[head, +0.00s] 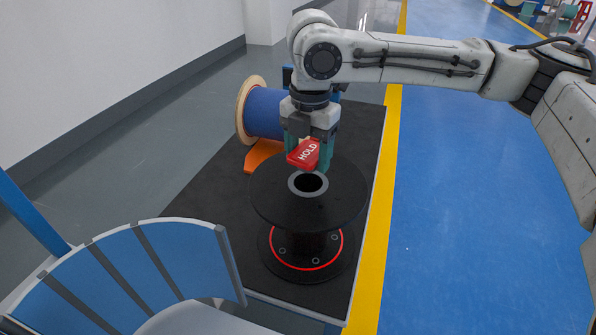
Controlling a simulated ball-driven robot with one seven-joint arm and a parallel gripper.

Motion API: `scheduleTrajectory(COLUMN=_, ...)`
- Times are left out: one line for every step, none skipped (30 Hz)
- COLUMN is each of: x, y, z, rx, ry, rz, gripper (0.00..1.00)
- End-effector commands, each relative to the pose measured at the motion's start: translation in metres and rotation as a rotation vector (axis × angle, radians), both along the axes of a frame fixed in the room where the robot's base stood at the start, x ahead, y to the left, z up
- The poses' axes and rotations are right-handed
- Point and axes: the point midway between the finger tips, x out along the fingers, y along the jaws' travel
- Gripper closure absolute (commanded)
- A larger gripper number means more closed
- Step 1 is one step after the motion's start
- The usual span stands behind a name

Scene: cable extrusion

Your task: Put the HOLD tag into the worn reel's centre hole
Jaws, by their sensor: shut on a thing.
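The red HOLD tag (303,153) is in my gripper (309,152), with its white lettering facing the camera. My gripper's teal fingers are shut on it and partly hidden behind it. The tag is above the back part of the black reel's (266,193) top flange, apparently just behind the centre hole (311,183). The hole is dark inside, with a grey ring around it, and looks empty. The reel stands upright, with a red ring on its lower flange. I cannot tell the exact height of the tag above the reel.
A wooden-flanged reel with blue cable (263,113) rests on an orange support (262,154) behind and left of my gripper. The black bench top (205,200) has free room left of the black reel. A blue slatted chair-like thing (140,270) stands at the front left.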

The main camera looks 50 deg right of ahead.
Motion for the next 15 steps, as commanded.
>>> scheduleTrajectory(x=-0.003, y=-0.002, z=-0.006, rx=-0.006, ry=0.000, rz=0.039, gripper=0.66)
scheduleTrajectory(x=-0.005, y=-0.002, z=-0.006, rx=-0.008, ry=0.002, rz=0.059, gripper=0.66)
scheduleTrajectory(x=-0.006, y=-0.002, z=-0.005, rx=-0.008, ry=0.003, rz=0.083, gripper=0.66)
scheduleTrajectory(x=-0.007, y=-0.003, z=-0.004, rx=-0.009, ry=0.004, rz=0.096, gripper=0.66)
scheduleTrajectory(x=-0.008, y=-0.003, z=-0.003, rx=-0.011, ry=0.005, rz=0.108, gripper=0.66)
scheduleTrajectory(x=-0.009, y=-0.003, z=-0.003, rx=-0.011, ry=0.005, rz=0.118, gripper=0.66)
scheduleTrajectory(x=-0.009, y=-0.003, z=-0.003, rx=-0.011, ry=0.006, rz=0.125, gripper=0.66)
scheduleTrajectory(x=-0.010, y=-0.003, z=-0.003, rx=-0.010, ry=0.006, rz=0.129, gripper=0.66)
scheduleTrajectory(x=-0.010, y=-0.003, z=-0.003, rx=-0.010, ry=0.006, rz=0.132, gripper=0.66)
scheduleTrajectory(x=-0.010, y=-0.003, z=-0.004, rx=-0.010, ry=0.007, rz=0.133, gripper=0.66)
scheduleTrajectory(x=-0.010, y=-0.003, z=-0.005, rx=-0.010, ry=0.007, rz=0.133, gripper=0.66)
scheduleTrajectory(x=-0.010, y=-0.003, z=-0.006, rx=-0.010, ry=0.007, rz=0.133, gripper=0.66)
scheduleTrajectory(x=-0.010, y=-0.003, z=-0.008, rx=-0.010, ry=0.007, rz=0.133, gripper=0.66)
scheduleTrajectory(x=-0.010, y=-0.003, z=-0.010, rx=-0.010, ry=0.007, rz=0.132, gripper=0.66)
scheduleTrajectory(x=-0.010, y=-0.003, z=-0.013, rx=-0.010, ry=0.007, rz=0.132, gripper=0.66)
